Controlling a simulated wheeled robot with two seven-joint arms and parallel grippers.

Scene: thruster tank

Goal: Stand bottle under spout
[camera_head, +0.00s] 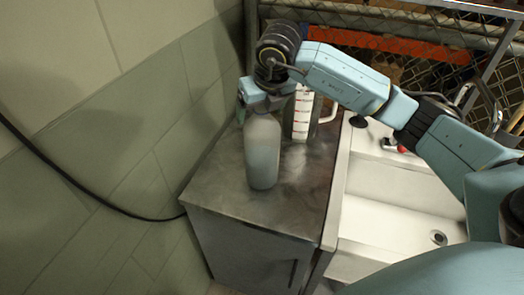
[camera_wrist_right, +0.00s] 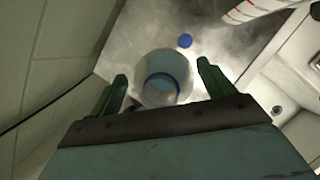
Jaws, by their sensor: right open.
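A pale grey-blue bottle (camera_head: 262,160) stands upright on the metal cabinet top (camera_head: 225,180). In the right wrist view the bottle (camera_wrist_right: 163,80) is seen from above, with its round opening facing the camera. My right gripper (camera_head: 262,106) is above the bottle, pointing down. In the right wrist view the right gripper (camera_wrist_right: 162,72) is open, with a green finger on either side of the bottle and nothing held. I cannot make out a spout for certain. My left gripper is out of view.
A measuring jug (camera_head: 302,115) with red marks stands behind the bottle. A white sink (camera_head: 390,195) is to the right, a tiled wall (camera_head: 110,190) to the left, and mesh fencing (camera_head: 440,70) behind.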

